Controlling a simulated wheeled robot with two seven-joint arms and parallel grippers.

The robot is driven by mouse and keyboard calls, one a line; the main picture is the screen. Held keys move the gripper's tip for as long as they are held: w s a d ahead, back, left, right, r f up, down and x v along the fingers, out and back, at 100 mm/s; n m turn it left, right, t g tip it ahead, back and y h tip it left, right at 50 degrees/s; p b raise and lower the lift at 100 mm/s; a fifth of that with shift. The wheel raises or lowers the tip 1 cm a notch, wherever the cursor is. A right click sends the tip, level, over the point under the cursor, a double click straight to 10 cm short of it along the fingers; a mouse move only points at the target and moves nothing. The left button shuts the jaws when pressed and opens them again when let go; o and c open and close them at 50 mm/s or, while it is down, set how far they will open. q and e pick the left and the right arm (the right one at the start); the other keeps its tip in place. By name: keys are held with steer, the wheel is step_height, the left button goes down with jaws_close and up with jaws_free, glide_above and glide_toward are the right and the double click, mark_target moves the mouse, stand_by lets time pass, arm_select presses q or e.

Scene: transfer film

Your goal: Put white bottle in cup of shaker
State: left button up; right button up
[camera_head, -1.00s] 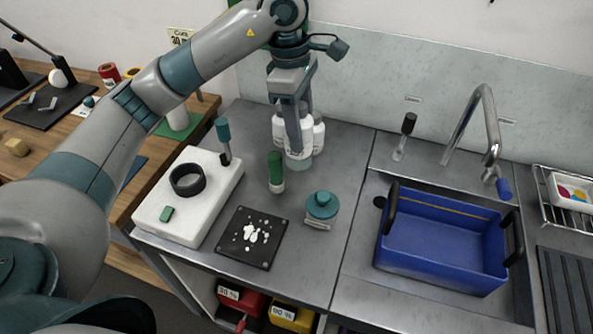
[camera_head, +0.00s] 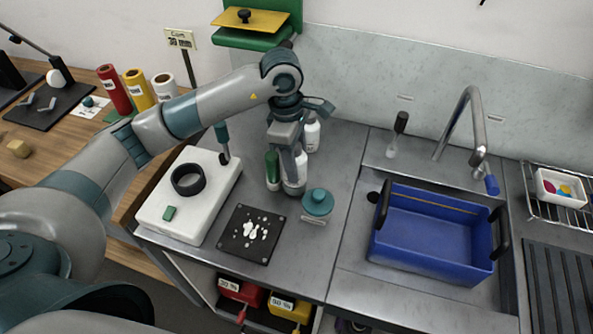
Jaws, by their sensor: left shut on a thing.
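My left gripper (camera_head: 289,160) is shut on a white bottle (camera_head: 294,188), in front of the back wall and just right of a green-capped bottle (camera_head: 272,171). The gripper hides the upper part of the held bottle; I cannot tell whether its base clears the counter. Another white bottle (camera_head: 312,135) stands behind the gripper. The shaker (camera_head: 158,217) is a white block at the left of the counter. Its black ring-shaped cup (camera_head: 188,180) is on top, empty as far as I see, with a green button in front. My right gripper is not in view.
A teal-lidded jar (camera_head: 317,203) and a black plate with white pieces (camera_head: 239,248) stand in front of the gripper. A teal-handled upright tool (camera_head: 222,142) rises at the shaker's back corner. A blue bin (camera_head: 436,236) sits in the sink at right.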

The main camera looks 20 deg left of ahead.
arm_select(q)
step_height(320, 180, down, 4)
steer(key=shift+r+p, duration=0.2)
steer(key=shift+p, duration=0.55)
steer(key=shift+f, duration=0.2)
steer(key=shift+f+b, duration=0.2)
steer(key=shift+b, duration=0.1)
steer(key=o, duration=1.2)
steer(key=shift+r+p, duration=0.25)
steer(key=shift+p, duration=0.05)
